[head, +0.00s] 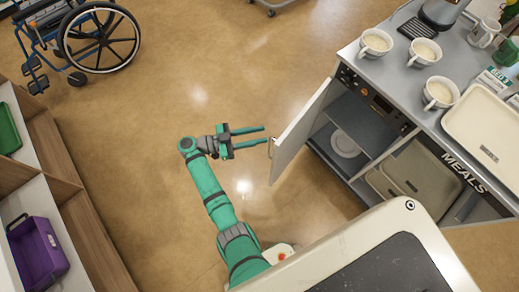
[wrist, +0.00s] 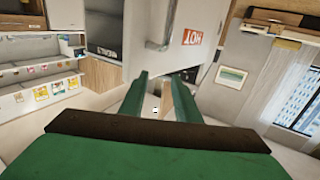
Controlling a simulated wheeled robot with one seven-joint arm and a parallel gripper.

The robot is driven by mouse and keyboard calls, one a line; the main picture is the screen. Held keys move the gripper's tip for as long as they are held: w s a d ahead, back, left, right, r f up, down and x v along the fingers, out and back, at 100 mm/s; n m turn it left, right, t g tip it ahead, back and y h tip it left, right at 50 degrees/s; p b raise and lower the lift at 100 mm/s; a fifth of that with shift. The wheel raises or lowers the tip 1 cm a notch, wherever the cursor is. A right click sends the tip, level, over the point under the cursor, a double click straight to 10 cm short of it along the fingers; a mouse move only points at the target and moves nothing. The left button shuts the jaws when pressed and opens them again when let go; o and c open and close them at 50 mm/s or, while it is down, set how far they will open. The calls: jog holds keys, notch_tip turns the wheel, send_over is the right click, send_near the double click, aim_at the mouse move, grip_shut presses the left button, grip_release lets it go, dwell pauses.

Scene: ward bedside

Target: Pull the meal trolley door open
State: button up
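The meal trolley (head: 365,183) stands at the right in the head view, marked MEALS. Its door (head: 302,132) is swung out at a wide angle, showing the shelves inside. The door's handle (head: 271,148) is on its outer face, near the free edge. My gripper (head: 265,135) is beside that face, with its two fingers apart and nothing seen between them. The fingertips are close to the handle; contact cannot be told. In the wrist view my gripper (wrist: 161,82) points towards the pale door (wrist: 190,25) with its red HOT label and the metal handle (wrist: 160,28).
Cups (head: 424,52) and a tray (head: 488,125) stand on the trolley top; a plate (head: 345,143) is inside. A wheelchair (head: 90,40) is at the upper left. Shelving with a purple bin (head: 38,250) lines the left. The floor between is clear.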

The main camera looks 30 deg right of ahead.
jog(key=s+a+r, duration=0.2)
jog(key=s+r, duration=0.1)
jog(key=s, duration=0.4)
jog(key=shift+a, duration=0.3)
jog(key=shift+r, duration=0.1)
jog(key=shift+c, duration=0.5)
